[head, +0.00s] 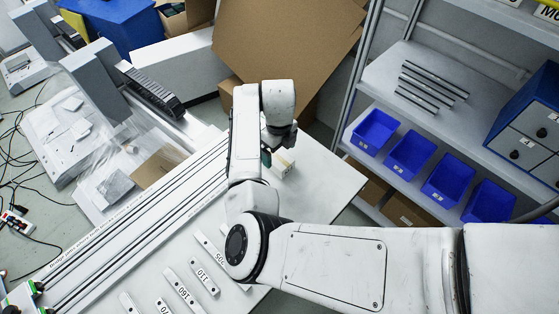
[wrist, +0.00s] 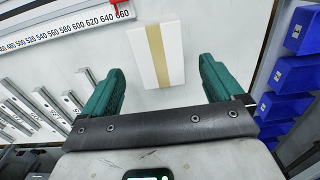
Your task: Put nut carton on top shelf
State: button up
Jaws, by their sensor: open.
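The nut carton is a small white box with a tan stripe. In the wrist view the carton (wrist: 172,52) lies on the white table top, ahead of my gripper (wrist: 160,82) and roughly between the lines of its two green fingers. My gripper is open and empty, and the fingers are apart from the carton. In the head view the carton (head: 284,163) stands near the table's right part, just right of my gripper (head: 266,157), which my arm mostly hides. The shelf unit (head: 395,62) stands to the right, with metal rods on its upper visible board.
Blue bins (head: 410,155) fill the lower shelf, and a blue drawer cabinet (head: 530,130) stands at the right. Labelled metal bars (head: 180,290) lie on the table beside long rails (head: 130,225). A large brown cardboard box (head: 285,45) is behind the table.

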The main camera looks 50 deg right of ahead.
aim_at(278, 157)
jog(key=shift+w+f+p, duration=0.15)
jog(key=shift+f+p, duration=0.3)
jog(key=shift+f, duration=2.25)
jog(key=shift+c, duration=0.2)
jog(key=c, duration=1.3)
jog(key=shift+c, duration=0.2)
jog(key=shift+r, duration=0.15)
jog(key=shift+r, duration=0.6)
jog(key=s+a+r+b, duration=0.1)
jog(key=s+a+r, duration=0.2)
jog(key=r, duration=0.1)
jog(key=s+a+r, duration=0.3)
jog(key=s+a+r+b, duration=0.1)
jog(key=s+a+r, duration=0.2)
jog(key=a+r, duration=0.1)
jog(key=shift+s+a+r+b, duration=0.1)
jog(key=shift+s+r+b, duration=0.2)
